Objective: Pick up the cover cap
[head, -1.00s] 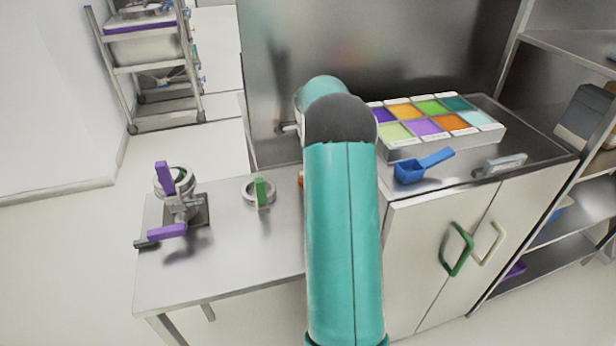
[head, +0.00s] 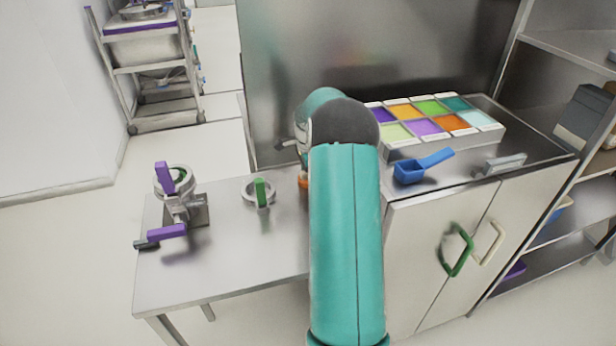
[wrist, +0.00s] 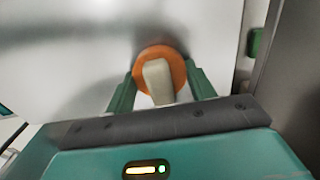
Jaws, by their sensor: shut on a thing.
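The cover cap, which I take to be the round orange piece (wrist: 172,56) with a pale upright grip (wrist: 157,82), is in the wrist view between my fingers. My gripper (wrist: 160,72) is shut on it, one green finger on each side. In the head view only a small orange edge (head: 303,184) shows beside my arm, at the right part of the metal table. My arm hides the gripper and most of the cap there. I cannot tell whether the cap touches the table.
A ring with a green handle (head: 260,193) and a metal device with purple handles (head: 178,208) stand on the metal table (head: 232,258). To the right, a cabinet top holds a color tray (head: 440,142) and a blue scoop (head: 412,172). The table's front middle is clear.

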